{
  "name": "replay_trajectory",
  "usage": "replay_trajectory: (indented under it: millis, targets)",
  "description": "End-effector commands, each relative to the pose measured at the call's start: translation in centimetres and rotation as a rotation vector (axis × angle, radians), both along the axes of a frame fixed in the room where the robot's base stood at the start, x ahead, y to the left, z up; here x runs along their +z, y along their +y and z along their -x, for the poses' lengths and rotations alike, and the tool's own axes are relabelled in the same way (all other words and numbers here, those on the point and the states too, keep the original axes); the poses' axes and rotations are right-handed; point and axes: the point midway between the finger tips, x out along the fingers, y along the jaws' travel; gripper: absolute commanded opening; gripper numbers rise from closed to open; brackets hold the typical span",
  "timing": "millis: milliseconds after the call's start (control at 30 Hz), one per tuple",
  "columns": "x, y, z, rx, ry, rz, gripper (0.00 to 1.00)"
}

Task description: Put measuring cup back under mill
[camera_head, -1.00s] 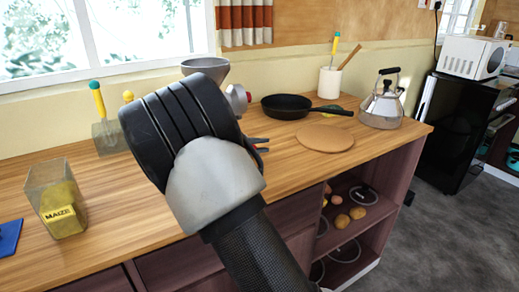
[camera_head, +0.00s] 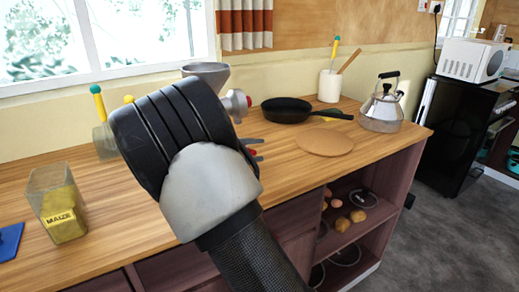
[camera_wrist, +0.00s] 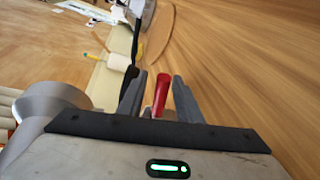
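The grey mill (camera_head: 207,71), with a funnel top and a red-tipped part (camera_head: 248,101), stands at the back of the counter, partly hidden by my arm. Its funnel shows at the left in the wrist view (camera_wrist: 50,103). My gripper (camera_head: 252,148) points to the right, low over the counter in front of the mill. In the wrist view, its fingers (camera_wrist: 157,82) are apart, with a narrow red handle-like piece (camera_wrist: 161,92) between them and gaps on both sides. I cannot tell whether this red piece belongs to the measuring cup; no cup body shows clearly.
A clear container labelled MAIZE (camera_head: 60,211) stands at the left. A black pan (camera_head: 287,110), round board (camera_head: 325,142), white utensil holder (camera_head: 330,86) and kettle (camera_head: 381,112) stand right of the mill. Counter between the container and my arm is clear.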

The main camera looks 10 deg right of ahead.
Motion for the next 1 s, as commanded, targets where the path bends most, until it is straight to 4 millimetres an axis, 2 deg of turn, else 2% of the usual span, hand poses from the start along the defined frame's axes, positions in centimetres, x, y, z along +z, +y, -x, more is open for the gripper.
replay_trajectory:
  millis: [100, 300, 533, 667, 767, 900, 1000]
  targets:
    - [1.0, 2.5, 1.2, 0.005, 0.0, 0.0, 0.32]
    - [2.0, 6.0, 3.0, 0.003, -0.001, 0.0, 0.32]
    - [2.6, 8.0, 4.2, -0.001, 0.0, -0.003, 0.32]
    - [3.0, 6.1, 5.7, -0.05, 0.021, -0.08, 0.32]
    - [3.5, 2.5, 8.6, -0.13, 0.057, -0.233, 0.32]
    - [4.1, -1.7, 15.1, -0.243, 0.095, -0.534, 0.32]
    - [4.6, -2.9, 20.0, -0.292, 0.086, -0.748, 0.32]
